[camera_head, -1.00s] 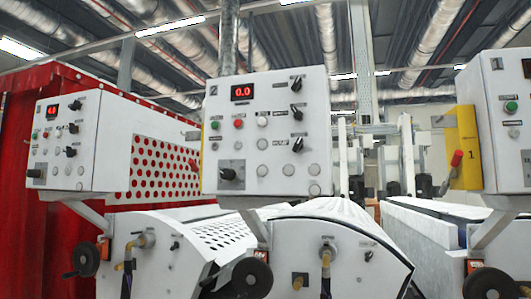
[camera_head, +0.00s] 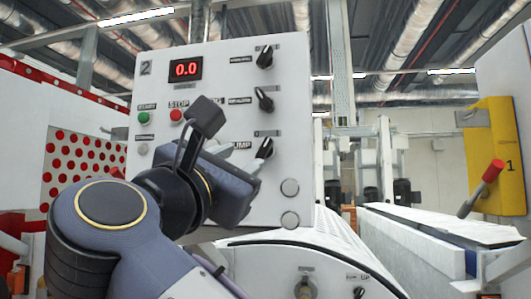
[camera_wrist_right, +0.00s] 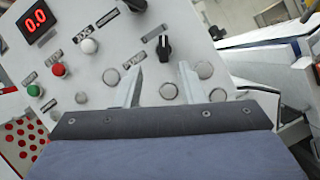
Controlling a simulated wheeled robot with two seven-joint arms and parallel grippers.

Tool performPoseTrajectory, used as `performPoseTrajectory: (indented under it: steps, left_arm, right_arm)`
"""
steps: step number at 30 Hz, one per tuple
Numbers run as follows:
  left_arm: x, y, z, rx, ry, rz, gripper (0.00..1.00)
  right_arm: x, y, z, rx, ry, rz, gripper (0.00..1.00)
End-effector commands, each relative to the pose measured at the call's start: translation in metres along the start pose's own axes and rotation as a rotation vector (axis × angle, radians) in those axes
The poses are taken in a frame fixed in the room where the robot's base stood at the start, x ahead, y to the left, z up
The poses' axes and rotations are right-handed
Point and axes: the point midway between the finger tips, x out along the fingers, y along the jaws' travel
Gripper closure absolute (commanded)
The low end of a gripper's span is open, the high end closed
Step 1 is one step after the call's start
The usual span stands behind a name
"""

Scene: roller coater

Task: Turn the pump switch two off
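The control panel marked 2 (camera_head: 222,75) faces me, with a column of three black knobs on its right side. The lowest knob (camera_head: 265,148), by the PUMP label, is the pump switch; in the right wrist view this knob (camera_wrist_right: 163,46) is upright and black. My right gripper (camera_head: 248,160) is in front of the panel's lower part, just left of and below that knob. In the right wrist view its two pale fingers (camera_wrist_right: 161,72) are open, with the knob just beyond the tips and between them. I see no contact. My left gripper is not in view.
Two other black knobs (camera_head: 265,57) (camera_head: 264,98) sit above. A green button (camera_head: 144,117), a red stop button (camera_head: 176,115) and round pale buttons (camera_head: 290,187) are close by. A red-handled lever (camera_head: 487,176) is at the right.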

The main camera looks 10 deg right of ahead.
Motion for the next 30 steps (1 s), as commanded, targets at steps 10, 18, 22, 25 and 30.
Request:
performPoseTrajectory:
  steps: [10, 18, 22, 25, 30]
  left_arm:
    - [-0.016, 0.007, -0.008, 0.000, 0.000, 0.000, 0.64]
    - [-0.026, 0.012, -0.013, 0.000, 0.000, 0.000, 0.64]
    - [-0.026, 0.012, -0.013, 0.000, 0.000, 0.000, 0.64]
    - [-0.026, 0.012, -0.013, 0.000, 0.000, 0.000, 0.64]
    - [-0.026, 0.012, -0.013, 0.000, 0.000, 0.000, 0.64]
  right_arm:
    - [0.037, -0.002, -0.001, 0.038, 0.023, -0.034, 0.65]
    - [0.069, -0.003, -0.003, 0.037, 0.023, -0.032, 0.65]
    - [0.073, -0.003, -0.004, 0.038, 0.023, -0.030, 0.65]
    - [0.073, -0.004, -0.004, 0.038, 0.023, -0.029, 0.65]
    - [0.073, -0.004, -0.004, 0.037, 0.023, -0.029, 0.72]
